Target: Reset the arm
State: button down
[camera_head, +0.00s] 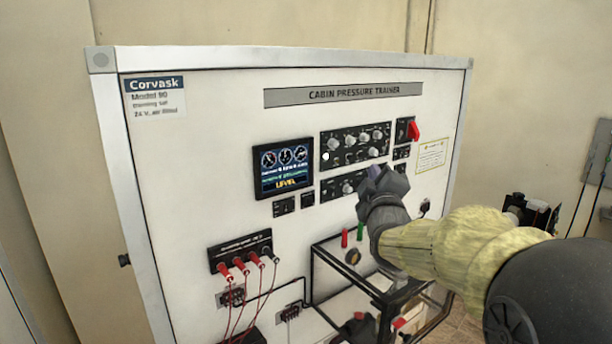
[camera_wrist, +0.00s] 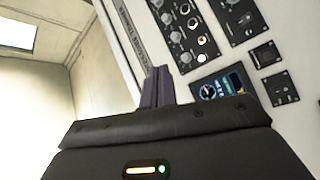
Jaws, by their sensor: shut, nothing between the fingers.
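My gripper (camera_head: 376,178) is in front of the white trainer panel (camera_head: 210,150), just below the upper knob block (camera_head: 355,146). Its dark fingers are together and empty. In the wrist view the shut fingers (camera_wrist: 158,87) point toward the panel, with the small display (camera_wrist: 222,88) and the knob blocks (camera_wrist: 186,30) beyond them. The gripper hides part of the lower knob block (camera_head: 342,187). I cannot tell the exact gap between the fingertips and the panel. My arm reaches in from the lower right.
A black-framed stand (camera_head: 335,262) juts out below the gripper. A red switch handle (camera_head: 414,131) sticks out at the upper right of the panel. Red plugs with cables (camera_head: 240,266) hang at the lower left. Beige wall (camera_head: 520,90) lies to the right.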

jog(key=s+f+m+g, duration=0.3)
jog(key=s+f+g, duration=0.1)
jog(key=f, duration=0.6)
jog(key=s+f+m+g, duration=0.3)
jog(key=s+f+g, duration=0.1)
jog(key=f, duration=0.6)
jog(key=s+d+f+m+g, duration=0.1)
jog(key=s+f+m+g, duration=0.2)
jog(key=s+f+g, duration=0.5)
jog(key=s+f+m+g, duration=0.25)
jog(key=s+f, duration=0.35)
jog(key=s, duration=0.6)
notch_tip(320, 180, down, 10)
jog(key=b, duration=1)
jog(key=shift+m+t+y, duration=0.35)
jog(key=shift+y, duration=0.05)
jog(key=shift+w, duration=0.1)
jog(key=shift+d, duration=0.1)
